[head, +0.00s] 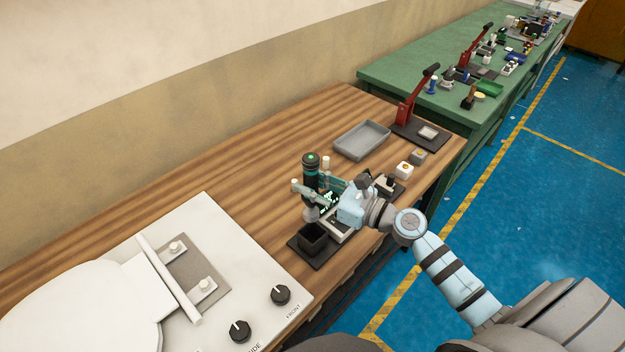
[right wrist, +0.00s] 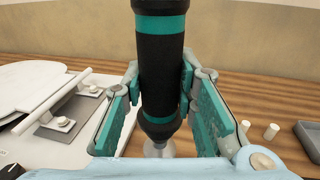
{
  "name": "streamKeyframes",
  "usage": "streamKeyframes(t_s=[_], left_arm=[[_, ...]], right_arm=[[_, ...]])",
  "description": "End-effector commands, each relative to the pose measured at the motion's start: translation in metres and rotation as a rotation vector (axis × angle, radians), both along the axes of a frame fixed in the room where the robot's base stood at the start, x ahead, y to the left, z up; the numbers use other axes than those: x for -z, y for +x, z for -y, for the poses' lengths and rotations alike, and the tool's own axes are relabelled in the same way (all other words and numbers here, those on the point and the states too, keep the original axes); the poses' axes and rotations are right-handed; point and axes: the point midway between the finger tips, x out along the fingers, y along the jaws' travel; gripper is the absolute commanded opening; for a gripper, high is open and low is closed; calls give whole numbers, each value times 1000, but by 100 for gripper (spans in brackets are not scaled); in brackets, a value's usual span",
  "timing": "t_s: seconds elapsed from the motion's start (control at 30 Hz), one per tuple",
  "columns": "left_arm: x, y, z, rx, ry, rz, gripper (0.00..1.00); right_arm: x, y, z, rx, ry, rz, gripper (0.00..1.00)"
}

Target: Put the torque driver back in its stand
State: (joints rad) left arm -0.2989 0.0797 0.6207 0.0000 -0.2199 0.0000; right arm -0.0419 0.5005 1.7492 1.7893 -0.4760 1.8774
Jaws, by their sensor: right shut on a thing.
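The torque driver (head: 311,165) is black with teal bands and stands roughly upright in my right gripper (head: 320,192). In the right wrist view the driver (right wrist: 162,65) fills the space between the teal finger pads (right wrist: 160,105), and a pale grey part shows below its black body. The stand (head: 312,238) looks like a dark square cup on a black base plate near the table's front edge. The driver's lower end appears above and slightly behind the cup; whether it touches cannot be told. My left gripper is not in view.
A white panel (head: 215,290) with knobs lies left of the stand. A grey tray (head: 362,140), a red-handled press (head: 410,110) and small blocks (head: 404,170) are to the right. The wooden table (head: 230,165) is clear behind. A green bench (head: 420,70) stands beyond.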

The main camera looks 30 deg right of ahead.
Motion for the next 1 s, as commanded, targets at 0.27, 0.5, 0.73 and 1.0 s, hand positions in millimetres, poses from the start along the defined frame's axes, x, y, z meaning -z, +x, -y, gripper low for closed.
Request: streamKeyframes(t_s=[0.27, 0.5, 0.73, 1.0], left_arm=[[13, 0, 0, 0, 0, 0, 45], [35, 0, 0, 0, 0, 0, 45], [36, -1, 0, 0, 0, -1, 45], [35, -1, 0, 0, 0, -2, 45]], right_arm=[[15, 0, 0, -1, 0, -1, 0], [39, 0, 0, -1, 1, -2, 0], [40, 0, 0, -1, 1, -1, 0], [40, -1, 0, -1, 1, -1, 0]])
